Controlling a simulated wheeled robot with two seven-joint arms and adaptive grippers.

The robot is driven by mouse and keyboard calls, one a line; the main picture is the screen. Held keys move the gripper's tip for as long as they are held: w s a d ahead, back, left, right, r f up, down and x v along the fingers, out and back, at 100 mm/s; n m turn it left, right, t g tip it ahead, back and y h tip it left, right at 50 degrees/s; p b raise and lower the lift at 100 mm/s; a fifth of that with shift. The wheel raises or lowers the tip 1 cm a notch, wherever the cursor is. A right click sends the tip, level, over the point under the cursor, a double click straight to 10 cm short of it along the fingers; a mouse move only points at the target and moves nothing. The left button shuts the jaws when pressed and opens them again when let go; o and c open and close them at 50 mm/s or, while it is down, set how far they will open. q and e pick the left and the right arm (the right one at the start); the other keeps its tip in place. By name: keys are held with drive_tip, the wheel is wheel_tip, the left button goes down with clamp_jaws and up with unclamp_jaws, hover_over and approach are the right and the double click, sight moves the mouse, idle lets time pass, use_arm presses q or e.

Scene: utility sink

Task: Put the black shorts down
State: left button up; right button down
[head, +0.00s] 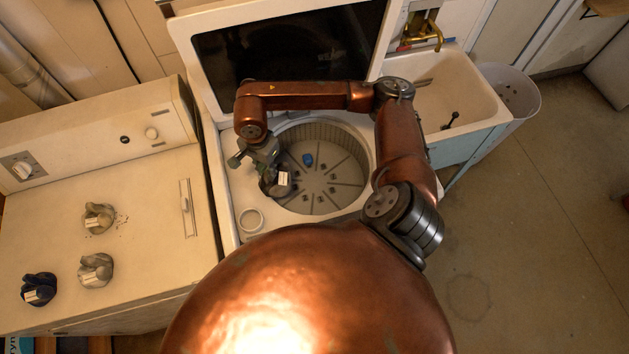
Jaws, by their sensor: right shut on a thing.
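The black shorts (268,186) are a small dark bundle with a white tag. My right gripper (266,169) is shut on them and holds them at the left edge of the open washer drum (318,192). The gripper points down, and its fingertips are partly hidden by the bundle. I cannot tell how high the shorts hang above the rim. My left gripper is not in view.
A small blue item (308,160) lies in the drum. A white ring-shaped cup (251,220) sits on the washer's front left corner. Two greyish bundles (96,270) and a navy bundle (38,289) lie on the dryer top (150,230). A sink (470,95) stands at right.

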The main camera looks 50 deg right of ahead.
sight(281, 169)
drive_tip(key=m, duration=0.2)
drive_tip(key=d+f+m, duration=0.1)
drive_tip(key=m, duration=0.1)
drive_tip(key=d+m+p, duration=0.1)
drive_tip(key=m, duration=0.2)
drive_tip(key=shift+s+d+f, duration=0.1)
drive_tip(key=shift+s+f, duration=0.05)
drive_tip(key=shift+f, duration=0.25)
drive_tip(key=d+m, duration=0.1)
drive_tip(key=m, duration=0.1)
drive_tip(key=f+m, duration=0.1)
drive_tip(key=m, duration=0.2)
drive_tip(key=d+f+m+p, duration=0.1)
drive_tip(key=m, duration=0.1)
drive_tip(key=shift+s+d+f+m, duration=0.15)
drive_tip(key=shift+s+d+m, duration=0.1)
drive_tip(key=shift+d+m, duration=0.05)
drive_tip(key=s+d+f+m+p, duration=0.2)
drive_tip(key=d+f+m, duration=0.45)
drive_tip(key=m, duration=1.15)
drive_tip(key=f, duration=0.4)
drive_tip(key=f+p, duration=0.1)
drive_tip(key=f, duration=0.4)
drive_tip(key=shift+s+d+f, duration=0.15)
drive_tip(key=shift+d+f, duration=0.05)
drive_tip(key=shift+f, duration=0.05)
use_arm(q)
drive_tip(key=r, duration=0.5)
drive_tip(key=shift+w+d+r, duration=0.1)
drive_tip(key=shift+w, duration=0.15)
